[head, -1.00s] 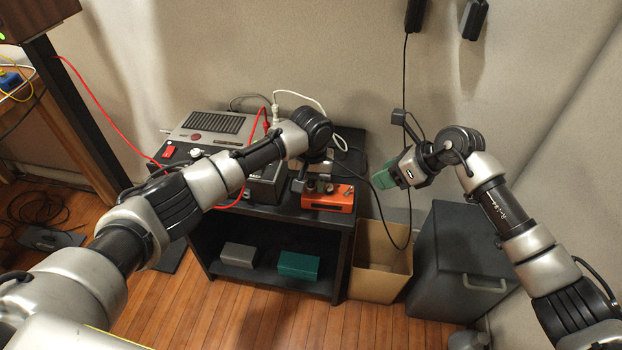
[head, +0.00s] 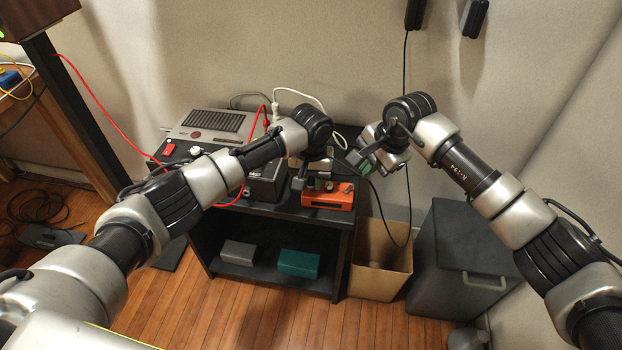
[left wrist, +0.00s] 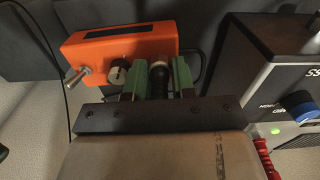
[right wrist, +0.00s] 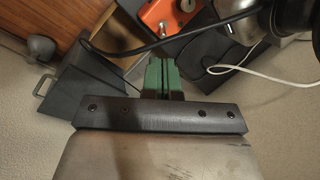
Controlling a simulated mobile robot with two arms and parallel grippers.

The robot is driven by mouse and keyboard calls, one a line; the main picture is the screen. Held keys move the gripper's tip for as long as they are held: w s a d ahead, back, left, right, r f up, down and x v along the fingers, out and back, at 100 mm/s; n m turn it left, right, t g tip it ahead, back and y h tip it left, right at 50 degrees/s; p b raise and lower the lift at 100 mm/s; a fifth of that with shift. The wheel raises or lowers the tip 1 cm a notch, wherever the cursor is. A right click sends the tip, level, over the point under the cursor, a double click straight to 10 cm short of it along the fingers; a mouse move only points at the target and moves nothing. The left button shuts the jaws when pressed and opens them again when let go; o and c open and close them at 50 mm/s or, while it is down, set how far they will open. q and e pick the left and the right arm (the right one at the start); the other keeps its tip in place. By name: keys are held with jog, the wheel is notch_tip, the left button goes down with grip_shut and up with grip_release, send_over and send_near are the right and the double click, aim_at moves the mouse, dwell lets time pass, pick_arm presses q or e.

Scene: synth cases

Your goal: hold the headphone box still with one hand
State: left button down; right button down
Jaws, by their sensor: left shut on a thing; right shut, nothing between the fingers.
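The headphone box is a small orange box (head: 328,197) at the front right of the black stand's top. My left gripper (head: 316,183) is over it. In the left wrist view the box (left wrist: 110,52) shows a metal toggle and a black knob with a pale cap (left wrist: 118,72). My left gripper (left wrist: 158,78) is shut on a black ridged cylindrical piece (left wrist: 158,70) at the box's face; I cannot tell whether it is a plug or a knob. My right gripper (right wrist: 161,76) is shut and empty, right of the box and apart from it.
A black cable (head: 409,195) hangs from the wall and loops near my right gripper. A grey device (head: 215,123) and a black box (head: 268,180) share the stand's top (head: 350,133). A cardboard bin (head: 381,270) and a dark cabinet (head: 460,262) stand on the right.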

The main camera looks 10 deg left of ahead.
aim_at(348, 189)
jog(key=shift+w+a+f+n+t+h, duration=0.15)
jog(key=shift+f+n+h, duration=0.55)
jog(key=shift+n, duration=0.8)
jog(key=shift+w+d+f+n+t+h, duration=0.1)
jog(key=shift+w+f+n+t+h, duration=0.15)
jog(key=shift+f+n+h, duration=0.85)
jog(key=shift+w+a+f+n+t, duration=0.1)
jog(key=shift+w+f+n, duration=0.3)
jog(key=shift+n, duration=1.5)
jog(key=shift+s+f, duration=0.15)
jog(key=shift+f, duration=0.1)
jog(key=shift+f, duration=1.6)
jog(key=shift+s+a, duration=0.15)
jog(key=shift+a, duration=0.8)
jog(key=shift+s+a, duration=0.15)
jog(key=shift+a, duration=0.75)
